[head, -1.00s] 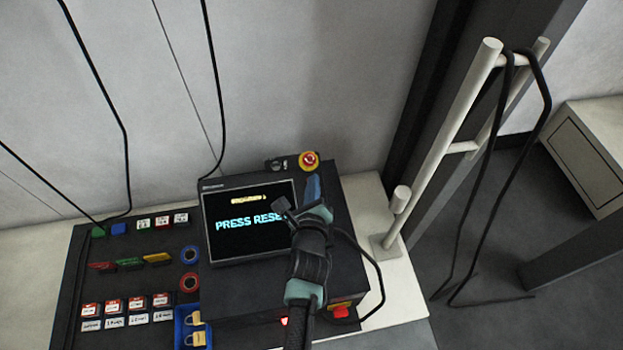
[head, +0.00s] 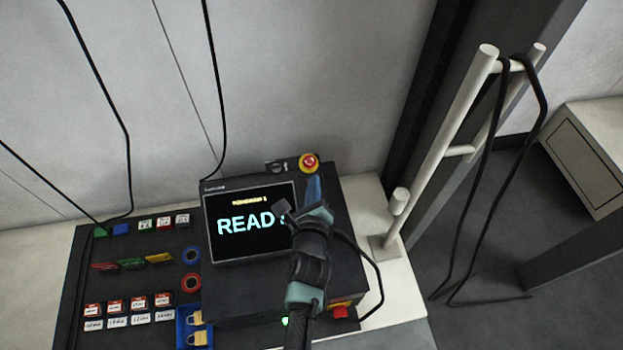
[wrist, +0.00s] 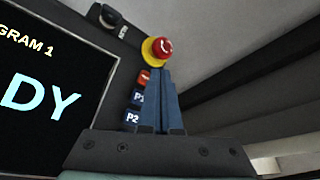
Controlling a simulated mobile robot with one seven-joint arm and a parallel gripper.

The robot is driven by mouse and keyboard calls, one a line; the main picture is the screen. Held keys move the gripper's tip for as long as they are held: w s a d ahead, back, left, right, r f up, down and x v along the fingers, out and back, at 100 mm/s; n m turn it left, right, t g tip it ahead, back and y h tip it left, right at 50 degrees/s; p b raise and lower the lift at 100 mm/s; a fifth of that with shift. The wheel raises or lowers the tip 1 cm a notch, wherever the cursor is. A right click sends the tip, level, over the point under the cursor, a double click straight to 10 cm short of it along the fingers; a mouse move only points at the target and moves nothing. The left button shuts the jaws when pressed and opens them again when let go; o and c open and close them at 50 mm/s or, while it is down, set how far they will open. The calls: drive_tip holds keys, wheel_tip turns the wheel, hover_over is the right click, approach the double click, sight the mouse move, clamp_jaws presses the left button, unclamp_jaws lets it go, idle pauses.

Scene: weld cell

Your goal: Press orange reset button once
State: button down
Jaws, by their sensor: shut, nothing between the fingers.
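The orange reset button (wrist: 144,77) shows in the wrist view on the panel right of the screen, above the blue P1 and P2 keys; in the head view my gripper hides it. My gripper (head: 313,181) is shut and empty, its blue fingers together over the right side of the console. In the wrist view the fingertips (wrist: 164,73) are just right of the orange button; I cannot tell whether they touch it. The screen (head: 236,236) shows "READ" in the head view, the rest covered by my gripper, and "DY" in the wrist view (wrist: 38,98).
A red emergency stop on a yellow base (head: 309,162) is just beyond my fingertips, beside a black rotary switch (head: 275,166). A small green light (head: 285,321) glows on the console front. A pale post (head: 440,150) with a hung black cable stands to the right.

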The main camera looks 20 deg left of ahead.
drive_tip(key=shift+s+d+r+p, duration=0.2)
drive_tip(key=shift+s+r+p, duration=0.1)
drive_tip(key=shift+r+p, duration=0.4)
drive_tip(key=shift+s+d+r+p, duration=0.3)
drive_tip(key=shift+r+p, duration=0.2)
drive_tip(key=shift+r, duration=0.3)
drive_tip(key=shift+s+d+r+p, duration=0.15)
drive_tip(key=shift+s+r+p, duration=0.2)
drive_tip(key=shift+r+p, duration=0.35)
